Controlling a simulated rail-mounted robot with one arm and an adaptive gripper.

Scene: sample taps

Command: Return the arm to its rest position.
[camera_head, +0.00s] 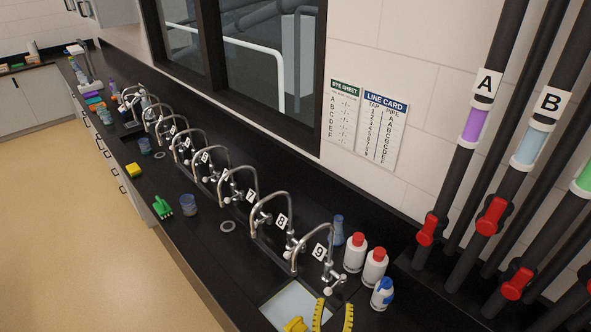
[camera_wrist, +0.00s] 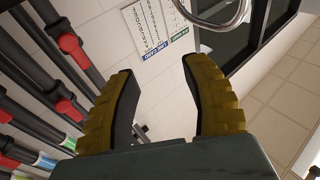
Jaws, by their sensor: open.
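My gripper (camera_head: 333,316) shows at the bottom edge of the head view as yellow fingers beside the tap numbered 9. In the wrist view my gripper (camera_wrist: 166,104) has its two yellow and black fingers spread apart. Nothing is between the fingertips; the wall and its posted sheets lie beyond them. The gripper is near the right end of the counter, over or close to the pale basin (camera_head: 290,300). The rest of my arm is out of the head view.
A row of numbered curved taps (camera_head: 270,210) runs along the black counter. Red-capped white bottles (camera_head: 355,255), a blue-capped bottle (camera_head: 382,293) and a blue flask (camera_head: 338,230) stand close to my gripper. Pipes with red valves (camera_head: 491,215) stand right. A green brush (camera_head: 162,207) lies left.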

